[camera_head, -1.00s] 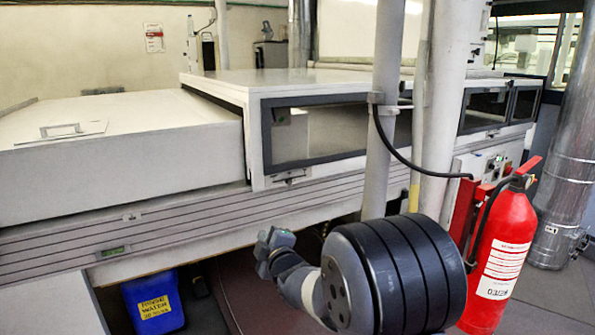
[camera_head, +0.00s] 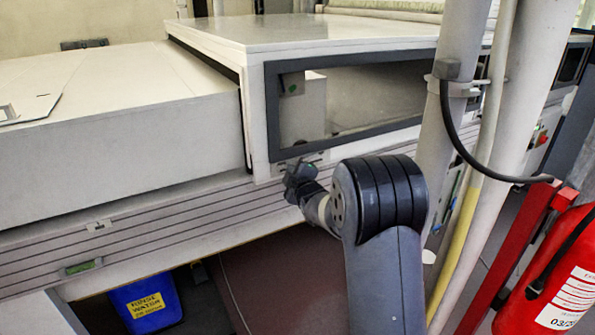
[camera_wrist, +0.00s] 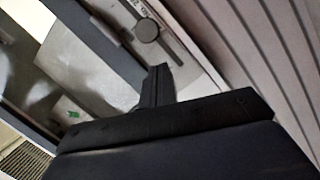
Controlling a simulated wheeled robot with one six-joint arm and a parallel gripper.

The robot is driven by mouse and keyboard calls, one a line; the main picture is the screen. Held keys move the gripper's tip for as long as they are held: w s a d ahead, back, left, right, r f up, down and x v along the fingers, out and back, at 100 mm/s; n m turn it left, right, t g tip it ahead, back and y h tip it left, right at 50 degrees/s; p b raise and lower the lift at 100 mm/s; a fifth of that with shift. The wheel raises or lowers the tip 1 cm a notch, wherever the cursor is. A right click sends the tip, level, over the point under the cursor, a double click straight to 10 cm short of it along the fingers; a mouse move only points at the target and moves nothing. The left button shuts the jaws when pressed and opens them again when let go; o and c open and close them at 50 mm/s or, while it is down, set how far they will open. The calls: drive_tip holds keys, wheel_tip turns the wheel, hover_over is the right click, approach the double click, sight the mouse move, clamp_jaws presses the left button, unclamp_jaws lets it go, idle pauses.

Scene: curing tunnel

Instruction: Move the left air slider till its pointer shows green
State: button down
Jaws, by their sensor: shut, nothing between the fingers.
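A small pale plate (camera_head: 315,158) sits below the dark-framed window, partly hidden by my gripper (camera_head: 297,175). In the wrist view the plate shows a round grey knob (camera_wrist: 146,30) beside printed marks, too small to read. I take this for the air slider; no pointer on it is clear. A green mark (camera_head: 293,88) shows behind the window, and also in the wrist view (camera_wrist: 73,114). My gripper is shut and empty, its dark fingers (camera_wrist: 154,85) beside the plate, a little away from the knob in the picture. I cannot tell whether it touches the plate.
A grey post (camera_head: 452,110) with a black cable stands right of my arm, and a red extinguisher (camera_head: 560,275) at the far right. A striped rail (camera_head: 160,220) with a small green-windowed indicator (camera_head: 82,267) runs left. A blue tub (camera_head: 145,303) stands below.

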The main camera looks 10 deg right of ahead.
drive_tip(key=shift+w+d+f, duration=0.15)
drive_tip(key=shift+d+f, duration=0.1)
drive_tip(key=shift+d, duration=0.2)
drive_tip(key=shift+w+d+f, duration=0.15)
drive_tip(key=shift+d+f, duration=0.05)
drive_tip(key=shift+d, duration=0.2)
drive_tip(key=shift+d+f, duration=0.1)
drive_tip(key=shift+w+d+b, duration=0.25)
drive_tip(key=shift+d+b, duration=0.35)
drive_tip(key=shift+d, duration=0.1)
